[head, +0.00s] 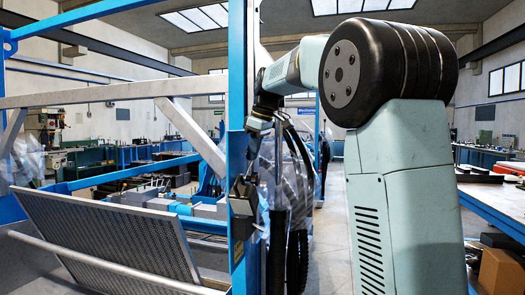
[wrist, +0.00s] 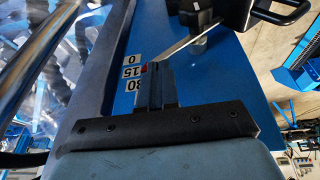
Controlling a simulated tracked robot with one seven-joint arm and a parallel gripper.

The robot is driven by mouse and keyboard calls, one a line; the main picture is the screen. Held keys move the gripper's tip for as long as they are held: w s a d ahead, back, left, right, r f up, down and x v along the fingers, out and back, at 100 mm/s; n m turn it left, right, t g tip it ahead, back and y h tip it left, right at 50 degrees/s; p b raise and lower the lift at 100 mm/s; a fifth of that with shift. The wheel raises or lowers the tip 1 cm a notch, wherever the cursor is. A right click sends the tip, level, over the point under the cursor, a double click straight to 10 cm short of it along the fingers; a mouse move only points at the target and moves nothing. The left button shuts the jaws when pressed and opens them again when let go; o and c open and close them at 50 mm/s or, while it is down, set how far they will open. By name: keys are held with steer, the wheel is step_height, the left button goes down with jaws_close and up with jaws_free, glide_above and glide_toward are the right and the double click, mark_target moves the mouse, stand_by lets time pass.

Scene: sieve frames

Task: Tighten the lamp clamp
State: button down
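The lamp clamp (head: 243,195) is a dark metal fitting on the blue upright post. In the wrist view, a thin metal lever (wrist: 188,39) runs from a dark knob (wrist: 196,12) down to my fingertips. White labels (wrist: 132,72) marked 0, 15 and 30 sit on the blue face, with a small red mark beside the fingertips. My gripper (wrist: 153,72) has its dark fingers close together at the lever's end and looks shut on it; the contact itself is partly hidden. In the head view my gripper (head: 255,150) is small and dark against the post, above the fitting.
The blue post (head: 238,60) stands beside my arm. A perforated screen panel (head: 110,235) leans at lower left, under a pale crossbar (head: 110,92). A black handle (wrist: 278,12) sits close by at upper right in the wrist view. Open floor shows right of the post.

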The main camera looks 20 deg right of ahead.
steer(key=shift+w+d+f+g+y, duration=0.25)
steer(key=shift+w+d+f+g, duration=0.05)
steer(key=shift+w+f+g, duration=0.2)
steer(key=shift+w+d+f+g+y, duration=0.3)
steer(key=shift+w+f+g, duration=0.1)
steer(key=shift+w+f, duration=0.1)
steer(key=shift+r, duration=0.1)
steer(key=a+v, duration=0.1)
steer(key=v, duration=1.2)
steer(key=shift+r, duration=0.4)
steer(key=shift+s+a, duration=0.1)
steer(key=shift+s, duration=0.05)
